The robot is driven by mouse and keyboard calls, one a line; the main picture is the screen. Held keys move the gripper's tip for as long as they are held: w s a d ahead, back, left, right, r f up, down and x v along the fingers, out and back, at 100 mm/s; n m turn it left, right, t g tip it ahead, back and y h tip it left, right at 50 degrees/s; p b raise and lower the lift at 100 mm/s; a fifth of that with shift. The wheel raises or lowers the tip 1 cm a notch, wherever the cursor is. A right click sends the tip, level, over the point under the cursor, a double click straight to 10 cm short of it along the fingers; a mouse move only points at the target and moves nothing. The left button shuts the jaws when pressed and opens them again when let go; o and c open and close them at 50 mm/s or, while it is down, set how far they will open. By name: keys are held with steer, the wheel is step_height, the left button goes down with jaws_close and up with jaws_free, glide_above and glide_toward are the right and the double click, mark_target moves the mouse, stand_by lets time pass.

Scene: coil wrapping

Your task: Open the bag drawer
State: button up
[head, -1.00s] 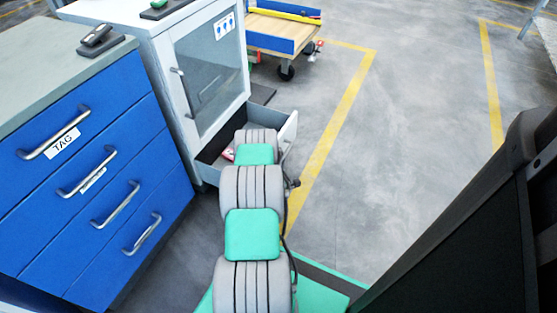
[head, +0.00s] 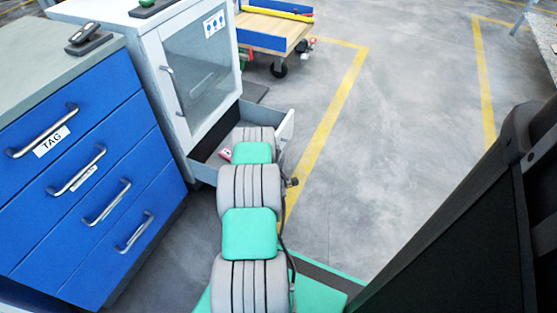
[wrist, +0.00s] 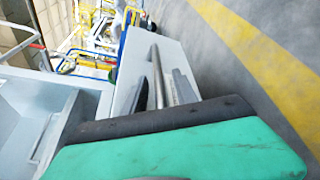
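The bag drawer (head: 284,130) is the low grey drawer under the glass-doored cabinet, and it stands pulled out with its inside showing. A small red and white item (head: 226,154) lies in it. My arm reaches over the drawer and hides part of it and my gripper in the head view. In the wrist view, my gripper (wrist: 160,92) is at the drawer front (wrist: 190,62), with its fingers on either side of the bar handle (wrist: 154,68).
A blue drawer cabinet (head: 95,190), its top drawer labelled TAG, stands to the left. The grey cabinet (head: 165,80) stands behind my arm. A wheeled cart (head: 270,33) is at the back. The floor right of the drawer is clear, with yellow lines.

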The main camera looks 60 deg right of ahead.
steer(key=p+v, duration=0.2)
steer(key=v, duration=0.6)
stand_by(0.4)
